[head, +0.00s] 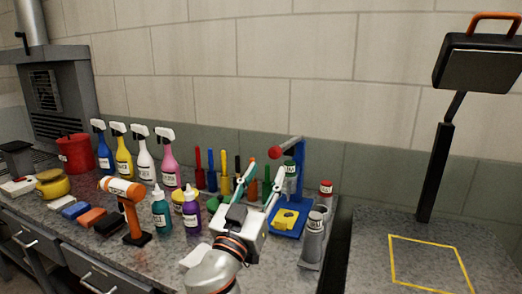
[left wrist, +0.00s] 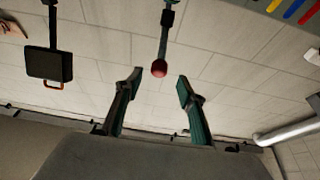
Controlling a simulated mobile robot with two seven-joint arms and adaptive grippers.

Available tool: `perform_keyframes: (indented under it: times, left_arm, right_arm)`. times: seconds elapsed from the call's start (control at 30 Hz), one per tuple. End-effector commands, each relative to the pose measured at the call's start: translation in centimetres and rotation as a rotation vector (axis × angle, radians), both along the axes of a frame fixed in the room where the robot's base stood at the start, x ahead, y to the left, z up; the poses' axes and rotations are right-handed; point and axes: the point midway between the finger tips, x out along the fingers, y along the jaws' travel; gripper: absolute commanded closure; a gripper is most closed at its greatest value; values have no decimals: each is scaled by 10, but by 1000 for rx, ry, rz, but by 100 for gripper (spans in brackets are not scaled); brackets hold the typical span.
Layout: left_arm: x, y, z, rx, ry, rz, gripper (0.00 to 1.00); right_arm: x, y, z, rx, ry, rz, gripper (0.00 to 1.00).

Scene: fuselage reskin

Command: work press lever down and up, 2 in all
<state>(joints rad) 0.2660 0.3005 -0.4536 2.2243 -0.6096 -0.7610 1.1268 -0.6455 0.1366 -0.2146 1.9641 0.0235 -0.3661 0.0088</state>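The blue press (head: 299,180) stands on the bench. Its lever (head: 288,147) is raised, with a red knob (head: 275,152) at its near end; a yellow piece (head: 285,219) sits on the press base. My left gripper (head: 264,172) is open just in front of and below the knob. In the left wrist view, the knob (left wrist: 159,69) shows between and a little beyond the open fingertips (left wrist: 159,83), with no contact visible. The lever (left wrist: 165,35) runs away behind it. My right gripper is out of view.
A black box on a post (head: 480,62) stands farther right, near a clear yellow-outlined area (head: 430,265).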

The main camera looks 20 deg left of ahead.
Motion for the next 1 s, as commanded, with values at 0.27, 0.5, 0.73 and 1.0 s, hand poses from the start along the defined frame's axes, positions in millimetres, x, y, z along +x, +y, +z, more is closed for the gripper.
perform_keyframes:
  times: [0.27,0.5,0.73,1.0]
  left_arm:
    - [15,-2,10,-1,-4,6,60]
    - [49,-3,25,-1,-4,6,60]
    - [69,-4,31,-1,-2,6,60]
    - [71,-4,31,-2,-1,6,60]
  right_arm:
    - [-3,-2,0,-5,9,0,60]
    - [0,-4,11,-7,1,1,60]
    - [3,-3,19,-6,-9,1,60]
    - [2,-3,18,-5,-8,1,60]
